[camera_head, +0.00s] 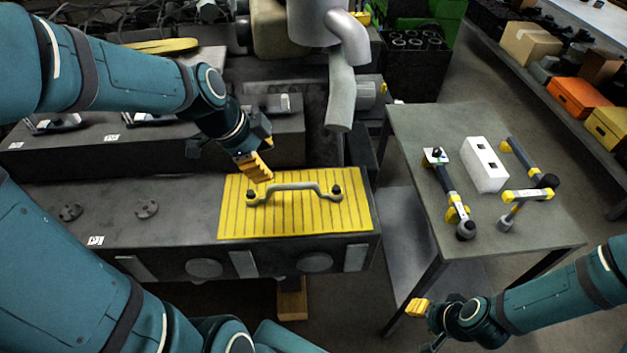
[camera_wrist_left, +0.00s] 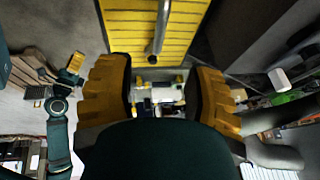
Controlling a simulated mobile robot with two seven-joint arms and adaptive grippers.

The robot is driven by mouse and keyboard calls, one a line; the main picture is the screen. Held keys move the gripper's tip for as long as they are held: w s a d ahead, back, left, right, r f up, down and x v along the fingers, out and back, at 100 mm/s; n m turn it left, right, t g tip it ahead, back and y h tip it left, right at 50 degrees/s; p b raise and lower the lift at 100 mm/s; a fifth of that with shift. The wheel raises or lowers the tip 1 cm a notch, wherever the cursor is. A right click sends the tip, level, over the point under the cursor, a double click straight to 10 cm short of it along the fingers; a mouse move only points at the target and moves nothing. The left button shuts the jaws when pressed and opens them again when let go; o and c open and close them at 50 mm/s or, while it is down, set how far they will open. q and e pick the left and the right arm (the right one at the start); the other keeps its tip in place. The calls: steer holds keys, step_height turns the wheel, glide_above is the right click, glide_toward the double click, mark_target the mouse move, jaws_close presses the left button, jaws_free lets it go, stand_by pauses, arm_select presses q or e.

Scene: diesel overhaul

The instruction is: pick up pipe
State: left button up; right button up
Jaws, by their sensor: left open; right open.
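The grey pipe (camera_head: 293,187), with bent ends and dark round fittings, lies on a yellow slatted mat (camera_head: 300,222) on the engine block. In the left wrist view part of the pipe (camera_wrist_left: 160,32) shows at the top, over the yellow slats (camera_wrist_left: 125,28). My left gripper (camera_head: 258,169), with yellow fingers, is just above and behind the pipe's left part. Its two fingers stand apart in the left wrist view (camera_wrist_left: 165,92), with nothing held between them. My right gripper (camera_head: 420,316) is open and empty at the lower right, away from the pipe.
A grey table (camera_head: 420,130) at the right holds a white block (camera_head: 485,164) and several tools. A curved grey exhaust duct (camera_head: 341,95) hangs behind the mat. Shelving with an orange box (camera_head: 578,96) stands at far right. The block's left top (camera_head: 110,205) is mostly clear.

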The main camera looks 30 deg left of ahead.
mark_target(292, 185)
arm_select(q)
steer(key=x, duration=0.7)
steer(key=shift+s+f+b, duration=0.15)
steer(key=shift+s+b, duration=0.05)
steer(key=shift+b, duration=0.15)
steer(key=shift+w+x, duration=0.15)
steer(key=shift+x, duration=1.45)
steer(key=shift+w+x, duration=0.2)
steer(key=shift+x, duration=1.35)
steer(key=shift+d+r, duration=0.2)
jaws_close()
